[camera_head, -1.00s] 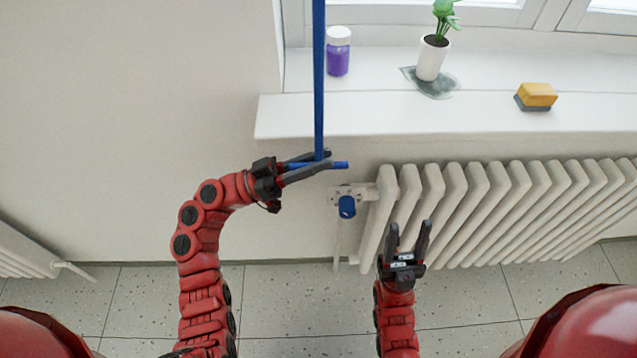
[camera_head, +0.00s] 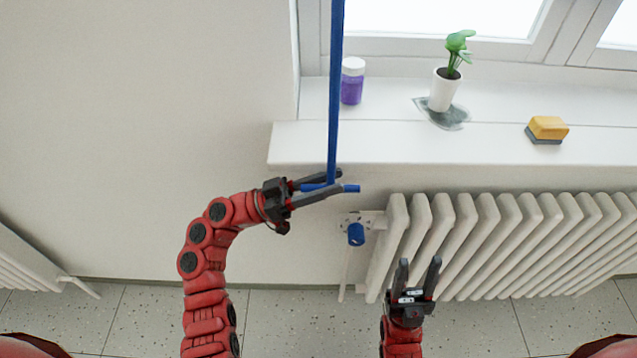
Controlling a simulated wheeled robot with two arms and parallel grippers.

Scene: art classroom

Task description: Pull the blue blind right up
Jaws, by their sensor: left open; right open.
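A long blue rod or cord (camera_head: 336,80) hangs down in front of the sill and ends in a short blue crosspiece (camera_head: 351,188). The blue blind itself is not clearly in view. My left gripper (camera_head: 338,182) is open, with its two fingers on either side of the rod's lower end at the crosspiece. I cannot tell whether the fingers touch it. My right gripper (camera_head: 420,270) is open and empty, fingers pointing up, in front of the radiator's left end.
On the white windowsill (camera_head: 390,148) stand a purple jar (camera_head: 352,85), a potted plant (camera_head: 445,90) and a yellow sponge (camera_head: 546,128). A white radiator (camera_head: 500,235) with a blue valve knob (camera_head: 355,235) is below. The wall at left is bare.

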